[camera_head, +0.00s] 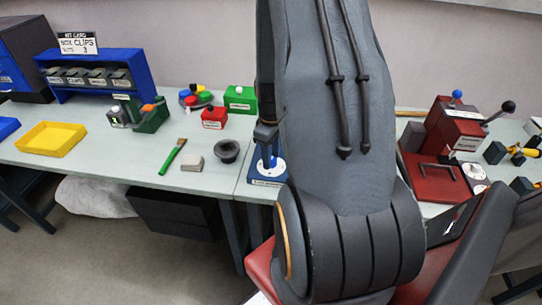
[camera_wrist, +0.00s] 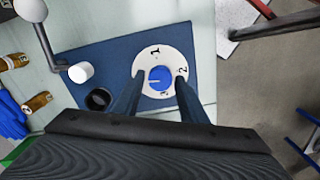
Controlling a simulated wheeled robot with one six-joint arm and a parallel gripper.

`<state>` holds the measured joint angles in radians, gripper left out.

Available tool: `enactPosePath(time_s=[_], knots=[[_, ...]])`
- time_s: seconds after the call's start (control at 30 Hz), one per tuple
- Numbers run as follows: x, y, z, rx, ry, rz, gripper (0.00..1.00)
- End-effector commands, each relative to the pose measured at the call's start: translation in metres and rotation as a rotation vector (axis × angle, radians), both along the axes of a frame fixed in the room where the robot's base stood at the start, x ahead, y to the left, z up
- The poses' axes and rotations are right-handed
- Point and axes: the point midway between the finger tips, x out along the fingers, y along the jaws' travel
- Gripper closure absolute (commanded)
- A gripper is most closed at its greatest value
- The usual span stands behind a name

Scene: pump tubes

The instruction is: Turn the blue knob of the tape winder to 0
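The tape winder has a dark blue base (camera_wrist: 95,52) with a white round dial (camera_wrist: 146,62) and a blue knob (camera_wrist: 161,79) in the middle. In the wrist view I read 1 at the top of the dial, 2 at the right and part of a 3 below. I cannot see a 0. A pale line on the knob points left. My gripper (camera_wrist: 160,80) is open, with one finger on each side of the knob and white dial showing in the gaps. In the head view the winder (camera_head: 262,181) is partly behind my arm.
A grey lever with a ball end (camera_wrist: 32,10) rises at the left. In the head view a dark bowl (camera_head: 227,151) and a grey block (camera_head: 192,163) lie left of the winder.

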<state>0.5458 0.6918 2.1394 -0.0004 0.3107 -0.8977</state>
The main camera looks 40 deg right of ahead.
Motion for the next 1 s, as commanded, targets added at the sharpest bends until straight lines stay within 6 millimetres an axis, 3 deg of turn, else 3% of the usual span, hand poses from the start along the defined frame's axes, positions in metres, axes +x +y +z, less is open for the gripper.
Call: enactPosePath(time_s=[0.03, 0.2, 0.5, 0.53, 0.67, 1.0], knots=[[0.0, 0.0, 0.0, 0.0, 0.0, 0.0, 0.68], [0.0, 0.0, 0.0, 0.0, 0.0, 0.001, 0.97], [0.0, 0.0001, 0.0, 0.0, 0.0, 0.05, 0.97], [0.0, 0.0001, 0.0, 0.0, 0.0, 0.066, 0.69], [0.0, 0.0001, 0.0, 0.0, 0.0, 0.061, 0.49], [0.0004, -0.0001, 0.002, -0.001, -0.001, 0.061, 0.49]])
